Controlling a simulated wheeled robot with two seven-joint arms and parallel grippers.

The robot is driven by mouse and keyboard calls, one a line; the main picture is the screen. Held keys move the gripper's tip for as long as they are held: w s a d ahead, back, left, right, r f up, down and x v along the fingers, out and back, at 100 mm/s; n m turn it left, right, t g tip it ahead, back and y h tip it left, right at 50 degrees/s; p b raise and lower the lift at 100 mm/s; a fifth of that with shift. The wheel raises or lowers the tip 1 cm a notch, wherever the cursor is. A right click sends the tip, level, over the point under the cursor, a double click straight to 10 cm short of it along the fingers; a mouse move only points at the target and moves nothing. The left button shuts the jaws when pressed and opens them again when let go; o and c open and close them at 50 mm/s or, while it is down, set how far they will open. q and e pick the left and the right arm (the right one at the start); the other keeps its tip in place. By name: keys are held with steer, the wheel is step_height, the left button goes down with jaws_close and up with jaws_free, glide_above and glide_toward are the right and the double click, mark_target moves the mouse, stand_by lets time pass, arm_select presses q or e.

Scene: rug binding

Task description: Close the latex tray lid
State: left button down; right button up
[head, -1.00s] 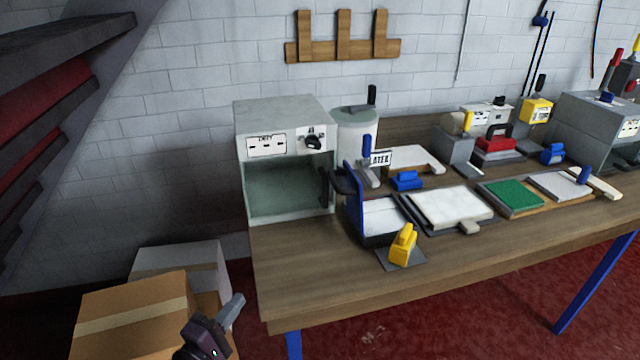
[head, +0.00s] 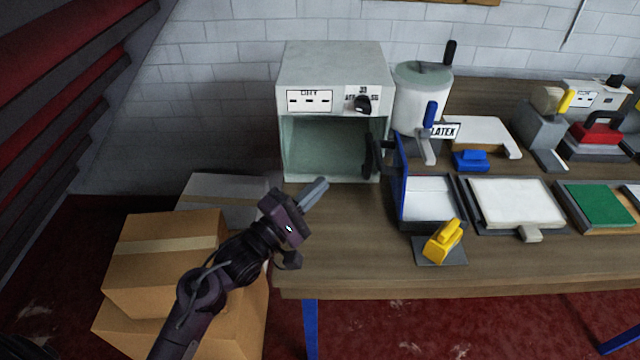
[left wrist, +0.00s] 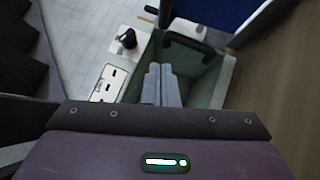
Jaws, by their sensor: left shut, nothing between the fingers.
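The latex tray (head: 430,218) sits on the bench, black-rimmed, with a pale inside. Its blue lid (head: 400,185) stands upright along the tray's left side, so the tray is open. A black handle (head: 372,158) sticks out left of the lid, in front of the oven's right edge. My left gripper (head: 317,190) is shut and empty, left of the tray and in front of the oven. In the left wrist view its fingers (left wrist: 161,84) are together, with the black handle (left wrist: 190,45) and blue lid (left wrist: 222,14) beyond them. My right gripper is out of view.
The open-fronted oven (head: 330,75) stands behind my left gripper. A white latex pot (head: 420,100) is behind the tray. A yellow tool (head: 443,240) stands in front of the tray. Cardboard boxes (head: 165,255) are left of the bench. The bench's front left is clear.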

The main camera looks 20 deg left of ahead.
mark_target(373, 151)
arm_select(q)
steer(key=x, duration=0.3)
steer(key=d+p+x, duration=0.1)
steer(key=x, duration=0.2)
steer(key=s+p+x, duration=0.1)
steer(key=x, duration=0.2)
steer(key=shift+s+d+r, duration=0.1)
steer(key=shift+d+r, duration=0.15)
steer(key=shift+d, duration=0.1)
steer(key=shift+d+p, duration=0.35)
steer(key=shift+d, duration=0.1)
